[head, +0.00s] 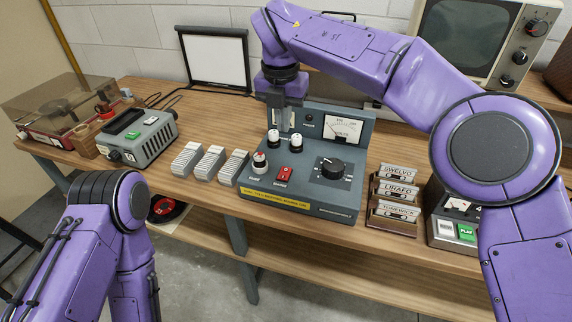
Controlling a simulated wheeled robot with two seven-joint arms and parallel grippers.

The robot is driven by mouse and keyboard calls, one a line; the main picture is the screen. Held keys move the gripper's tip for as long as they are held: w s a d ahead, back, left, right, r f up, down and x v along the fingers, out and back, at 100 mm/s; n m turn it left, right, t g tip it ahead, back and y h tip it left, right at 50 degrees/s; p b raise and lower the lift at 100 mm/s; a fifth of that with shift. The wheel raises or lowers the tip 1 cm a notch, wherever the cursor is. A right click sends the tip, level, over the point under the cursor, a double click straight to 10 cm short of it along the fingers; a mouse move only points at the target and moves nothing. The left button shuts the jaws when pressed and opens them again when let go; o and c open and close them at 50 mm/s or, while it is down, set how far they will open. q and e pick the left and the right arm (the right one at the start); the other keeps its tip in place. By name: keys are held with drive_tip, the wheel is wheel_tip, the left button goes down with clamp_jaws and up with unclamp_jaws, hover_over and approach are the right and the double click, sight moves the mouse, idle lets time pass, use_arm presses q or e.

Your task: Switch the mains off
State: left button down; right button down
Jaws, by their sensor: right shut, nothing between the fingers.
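A grey-blue instrument with a sloped front panel (318,203) stands on the wooden bench, with a meter (343,127) on its upright back. A red rocker switch (283,174) sits on the panel's lower part; which way it is tipped is too small to tell. A black dial (332,168) is right of it. A knob-like part with a red mark (259,162) is left of it. My right gripper (284,128) points down, shut and empty, above and behind the switch, near two white-topped parts (296,140). My left arm shows at lower left; its gripper is out of view.
White ribbed blocks (211,162) stand left of the instrument. A grey box (140,137) and a record player (60,115) are at left. A screened set (480,40) stands behind.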

drive_tip(key=p, duration=0.3)
approach(286, 170)
drive_tip(key=f, duration=0.4)
drive_tip(key=w+f, duration=0.1)
drive_tip(key=f, duration=0.1)
drive_tip(key=shift+d+f, duration=0.15)
drive_tip(key=shift+f, duration=0.25)
